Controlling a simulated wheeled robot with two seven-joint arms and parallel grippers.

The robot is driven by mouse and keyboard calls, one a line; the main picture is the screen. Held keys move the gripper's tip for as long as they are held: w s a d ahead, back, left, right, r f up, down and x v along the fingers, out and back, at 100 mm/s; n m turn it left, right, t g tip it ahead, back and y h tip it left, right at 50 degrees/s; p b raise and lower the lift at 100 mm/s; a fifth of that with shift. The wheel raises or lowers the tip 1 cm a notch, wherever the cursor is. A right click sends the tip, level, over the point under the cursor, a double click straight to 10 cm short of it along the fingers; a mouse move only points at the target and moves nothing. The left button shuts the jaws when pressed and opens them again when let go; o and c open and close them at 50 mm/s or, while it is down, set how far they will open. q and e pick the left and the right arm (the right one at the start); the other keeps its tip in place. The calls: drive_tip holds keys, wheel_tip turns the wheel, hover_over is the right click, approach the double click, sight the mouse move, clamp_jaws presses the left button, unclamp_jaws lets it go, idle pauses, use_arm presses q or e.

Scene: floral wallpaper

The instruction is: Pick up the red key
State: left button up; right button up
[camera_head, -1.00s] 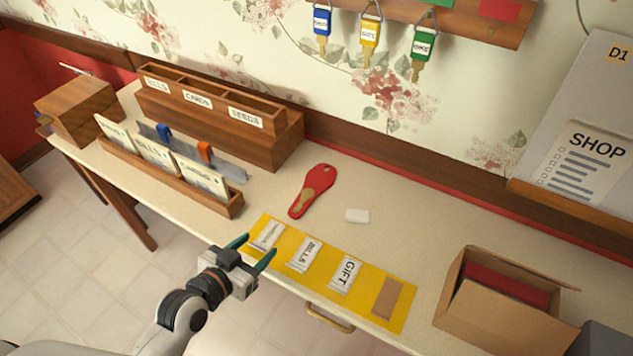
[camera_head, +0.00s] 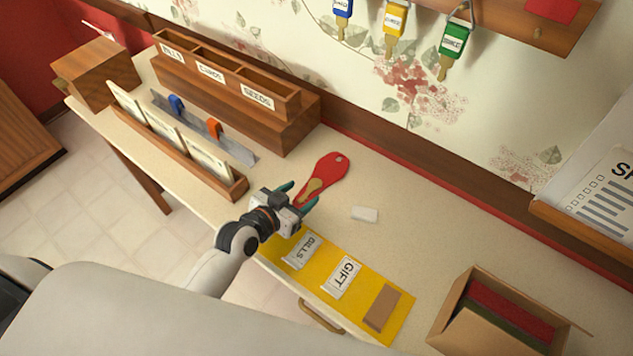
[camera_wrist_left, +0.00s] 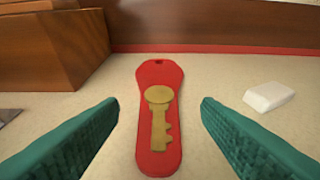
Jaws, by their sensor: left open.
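A red key tag (camera_head: 326,175) with a brass-coloured key on it lies flat on the table. In the left wrist view the red tag (camera_wrist_left: 160,78) lies lengthwise between the fingers, with the brass key (camera_wrist_left: 159,118) on its near part. My left gripper (camera_head: 299,196) is open at the near end of the tag, its teal fingers on either side and apart from it. In the left wrist view the left gripper (camera_wrist_left: 160,118) holds nothing. My right gripper is not in view.
A white block (camera_head: 365,214) lies right of the tag. A yellow mat (camera_head: 360,305) with labelled packets lies in front. A wooden organiser (camera_head: 285,130) and a card rack (camera_head: 235,188) stand left. A cardboard box (camera_head: 450,318) stands right. Blue, yellow and green keys (camera_head: 454,42) hang on the wall.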

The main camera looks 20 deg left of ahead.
sight(314, 184)
use_arm(q)
drive_tip(key=x, duration=0.5)
drive_tip(key=shift+a+f, duration=0.1)
drive_tip(key=shift+f, duration=0.05)
drive_tip(key=c, duration=1.1)
drive_tip(key=shift+o, duration=0.2)
